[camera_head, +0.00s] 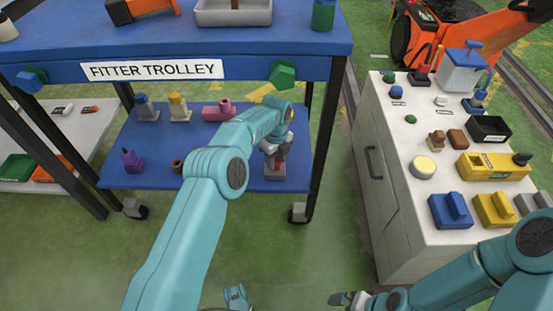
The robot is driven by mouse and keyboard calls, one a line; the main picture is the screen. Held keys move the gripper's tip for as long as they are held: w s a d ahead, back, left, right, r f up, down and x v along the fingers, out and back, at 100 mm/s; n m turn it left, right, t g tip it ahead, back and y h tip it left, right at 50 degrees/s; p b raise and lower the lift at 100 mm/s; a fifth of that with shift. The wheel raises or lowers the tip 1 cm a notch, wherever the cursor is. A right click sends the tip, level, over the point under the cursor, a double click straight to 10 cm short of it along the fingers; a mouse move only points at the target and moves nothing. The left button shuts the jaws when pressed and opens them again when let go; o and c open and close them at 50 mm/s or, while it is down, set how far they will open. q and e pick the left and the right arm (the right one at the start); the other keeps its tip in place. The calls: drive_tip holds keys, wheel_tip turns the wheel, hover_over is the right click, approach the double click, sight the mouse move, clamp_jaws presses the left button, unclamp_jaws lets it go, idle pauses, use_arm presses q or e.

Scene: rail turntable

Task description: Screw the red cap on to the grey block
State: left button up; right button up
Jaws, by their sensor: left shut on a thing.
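The grey block (275,173) sits on the blue lower shelf (228,181) of the trolley, near its right end. The red cap (279,163) shows as a small red patch right above the block, mostly hidden by my gripper. My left gripper (273,151) is over the block and shut on the red cap. I cannot tell whether the cap is seated on the block or only close above it. My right gripper (344,298) is low at the bottom edge, away from the trolley; its finger gap is not clear.
The blue trolley top (150,42) overhangs the shelf, with a black leg (327,140) close right of the block. A pink part (218,110), a yellow part (180,107) and a purple part (132,160) share the shelf. A white cabinet (385,190) stands at right.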

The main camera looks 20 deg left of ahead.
use_arm(q)
drive_tip(key=shift+m, duration=0.5)
drive_tip(key=o, duration=1.3)
drive_tip(key=shift+c, duration=0.2)
drive_tip(key=shift+r, duration=0.2)
wheel_tip(320, 180, up, 7)
drive_tip(key=p, duration=0.3)
drive_tip(key=shift+r, duration=0.15)
use_arm(e)
wheel_tip(320, 180, up, 3)
